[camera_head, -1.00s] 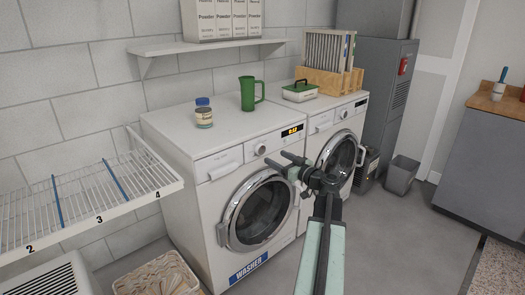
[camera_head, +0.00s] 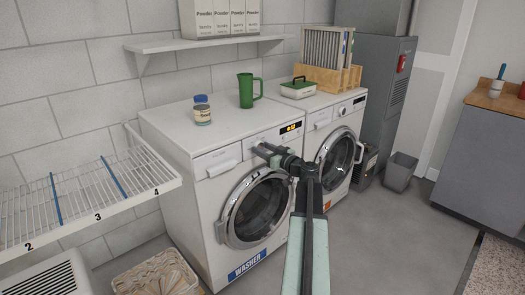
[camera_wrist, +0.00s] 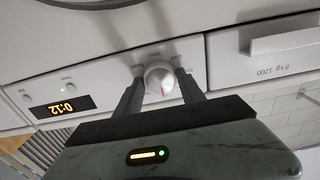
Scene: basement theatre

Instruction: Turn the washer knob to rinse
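The washer (camera_head: 205,215), a white front-loader with a "WASHER" label, stands left of a second machine. Its round white knob (camera_wrist: 159,79) sits on the front panel beside a lit display (camera_wrist: 62,107), which reads 0:12 upside down in the wrist view. A small red mark shows on the knob. In the head view my gripper (camera_head: 262,148) reaches the panel and hides the knob. In the wrist view my gripper (camera_wrist: 160,76) is open, with one finger on each side of the knob. Whether the fingers touch it cannot be told.
A jar (camera_head: 202,110) and a green pitcher (camera_head: 246,90) stand on the washer top. A wire shelf (camera_head: 90,200) juts out at left. Open floor lies at right.

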